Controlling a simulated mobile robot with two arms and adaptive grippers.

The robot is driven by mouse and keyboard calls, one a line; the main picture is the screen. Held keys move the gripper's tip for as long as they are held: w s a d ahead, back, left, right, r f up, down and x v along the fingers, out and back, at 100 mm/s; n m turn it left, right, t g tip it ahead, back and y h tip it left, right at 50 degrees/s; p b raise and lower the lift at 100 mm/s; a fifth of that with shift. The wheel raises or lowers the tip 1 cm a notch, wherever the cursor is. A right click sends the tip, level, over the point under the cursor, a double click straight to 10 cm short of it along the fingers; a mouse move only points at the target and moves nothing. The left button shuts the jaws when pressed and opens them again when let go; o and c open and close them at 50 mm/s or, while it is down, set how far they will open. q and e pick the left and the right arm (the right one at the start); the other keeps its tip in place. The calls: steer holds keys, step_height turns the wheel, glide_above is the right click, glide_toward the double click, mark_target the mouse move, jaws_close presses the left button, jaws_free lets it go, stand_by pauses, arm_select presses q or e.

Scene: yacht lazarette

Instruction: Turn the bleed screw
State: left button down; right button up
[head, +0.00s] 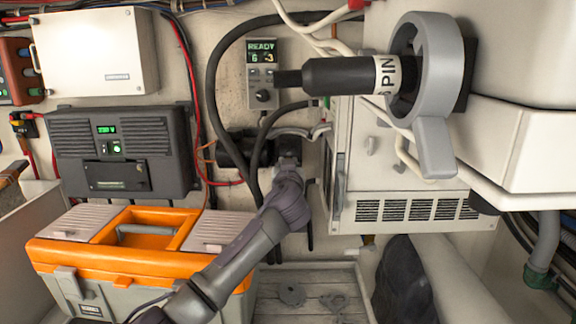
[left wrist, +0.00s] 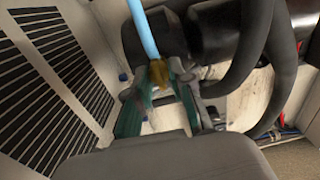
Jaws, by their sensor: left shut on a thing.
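In the left wrist view, a small brass-coloured piece (left wrist: 159,74), which looks like the bleed screw, sits at the foot of a light blue tube (left wrist: 144,28). My left gripper (left wrist: 158,90) is shut on it, a finger on each side; the fingers partly cover it and the close view is blurred. In the head view my left gripper (head: 288,138) reaches up to dark fittings (head: 236,148) on the back wall, left of the white louvred cabinet. The screw itself cannot be made out there. My right gripper is not in view.
Thick black hoses (head: 213,85) curve close around the left gripper. A louvred white cabinet (head: 352,190) stands just right of it. A large grey ring handle (head: 436,145) juts out at upper right. An orange-and-grey toolbox (head: 105,258) sits lower left. Flat metal pieces (head: 292,294) lie on slats below.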

arm_select(q)
steer(key=shift+m, duration=0.4)
steer(key=m+p, duration=0.2)
steer(key=m, duration=0.9)
steer(key=m+p, duration=0.2)
steer(key=m, duration=1)
steer(key=m+p, duration=0.2)
steer(key=m, duration=1)
steer(key=shift+f+p, duration=0.3)
steer(key=shift+f, duration=0.05)
